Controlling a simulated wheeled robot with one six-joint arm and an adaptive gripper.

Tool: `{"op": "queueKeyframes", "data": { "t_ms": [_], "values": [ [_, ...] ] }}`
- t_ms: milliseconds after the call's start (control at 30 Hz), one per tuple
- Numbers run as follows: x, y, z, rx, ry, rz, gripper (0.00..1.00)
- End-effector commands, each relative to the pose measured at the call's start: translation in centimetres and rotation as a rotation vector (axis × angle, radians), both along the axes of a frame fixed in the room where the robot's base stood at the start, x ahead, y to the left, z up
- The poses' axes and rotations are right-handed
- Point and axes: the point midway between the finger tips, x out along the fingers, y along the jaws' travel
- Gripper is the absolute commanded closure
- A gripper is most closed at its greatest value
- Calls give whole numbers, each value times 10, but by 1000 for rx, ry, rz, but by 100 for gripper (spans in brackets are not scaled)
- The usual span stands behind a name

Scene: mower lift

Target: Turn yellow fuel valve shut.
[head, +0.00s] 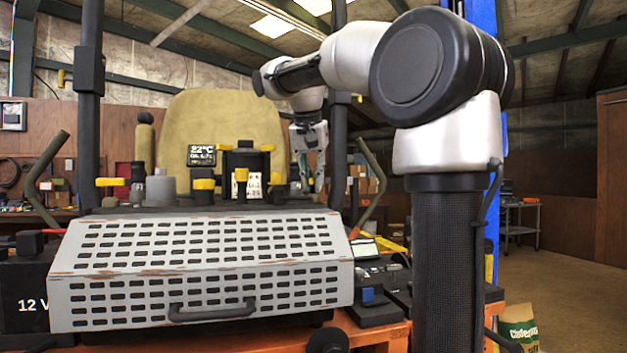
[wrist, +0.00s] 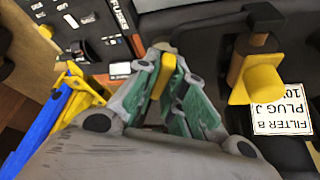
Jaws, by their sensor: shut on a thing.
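My gripper (head: 312,180) reaches down behind the right part of the grey slotted cover in the head view. In the wrist view its green-padded fingers (wrist: 164,68) are closed on the two sides of a narrow yellow handle (wrist: 162,76), which I take for the yellow fuel valve. The handle lies lengthwise between the pads. Its base and stem are hidden by the fingers, so I cannot tell the valve's position. In the head view the held handle cannot be made out clearly.
A yellow knob (wrist: 257,80) stands close right of the fingers, beside a white filter label (wrist: 283,112). A fuse panel (wrist: 85,30) and blue and yellow tools (wrist: 62,105) lie left. The slotted cover (head: 200,258) stands in front, with several yellow-topped fittings (head: 203,184) behind it.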

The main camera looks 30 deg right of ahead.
Motion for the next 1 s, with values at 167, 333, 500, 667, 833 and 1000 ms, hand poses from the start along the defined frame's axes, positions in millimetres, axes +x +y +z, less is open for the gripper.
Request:
{"op": "queueKeyframes", "data": {
  "t_ms": [167, 333, 500, 667, 833, 1000],
  "values": [
    [1, 1, 0, -1, 2, -165, 100],
    [1, 0, 0, -1, 0, -327, 100],
    [1, 0, 0, -1, 1, -489, 100],
    [1, 0, 0, 0, 0, -641, 100],
    [1, 0, 0, -1, 0, -789, 100],
    [1, 0, 0, 0, 1, -912, 100]
  ]
}}
